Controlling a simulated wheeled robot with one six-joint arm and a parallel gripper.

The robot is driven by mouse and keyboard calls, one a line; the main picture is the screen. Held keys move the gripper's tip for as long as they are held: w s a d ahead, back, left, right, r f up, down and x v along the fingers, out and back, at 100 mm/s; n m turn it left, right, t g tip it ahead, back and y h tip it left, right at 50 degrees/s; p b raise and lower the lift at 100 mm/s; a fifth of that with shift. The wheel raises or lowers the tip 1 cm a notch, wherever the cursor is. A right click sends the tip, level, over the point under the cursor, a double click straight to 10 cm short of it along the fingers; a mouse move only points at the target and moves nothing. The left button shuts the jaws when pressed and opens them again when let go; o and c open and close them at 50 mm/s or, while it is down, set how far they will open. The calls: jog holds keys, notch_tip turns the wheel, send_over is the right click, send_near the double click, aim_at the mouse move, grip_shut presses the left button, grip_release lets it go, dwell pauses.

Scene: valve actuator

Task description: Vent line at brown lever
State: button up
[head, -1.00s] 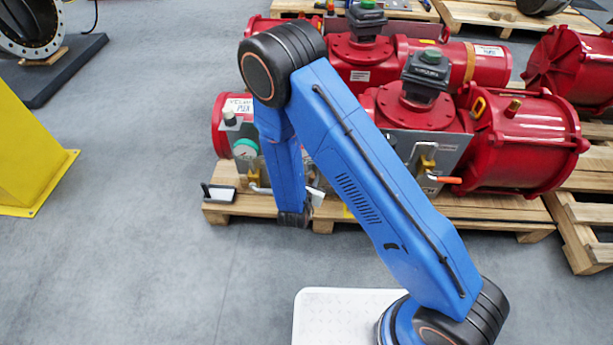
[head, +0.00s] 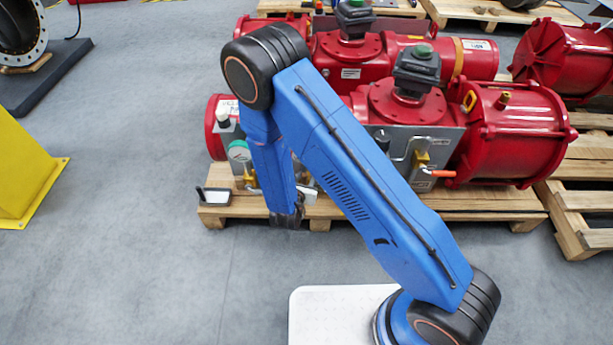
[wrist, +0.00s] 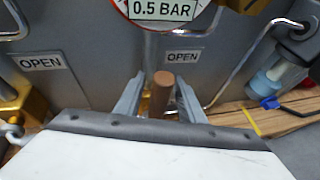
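The brown lever (wrist: 161,95) shows in the wrist view as a short round rod in front of a grey panel (wrist: 95,85). My gripper (wrist: 162,85) has one finger on each side of it. The fingers stand apart, with narrow gaps beside the lever; firm contact does not show. A gauge face (wrist: 165,10) reading 0.5 BAR is above, cut off by the frame. OPEN labels (wrist: 41,63) sit on the panel. In the head view my blue forearm hides the lever and the fingers.
Red actuators (head: 508,135) stand on a wooden pallet (head: 480,205). An orange-handled lever (head: 442,173) is right of my arm. A bent metal tube (wrist: 240,70) runs right of the gripper.

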jog(key=shift+r, duration=0.1)
jog(key=v, duration=1.7)
jog(key=shift+s+a, duration=0.15)
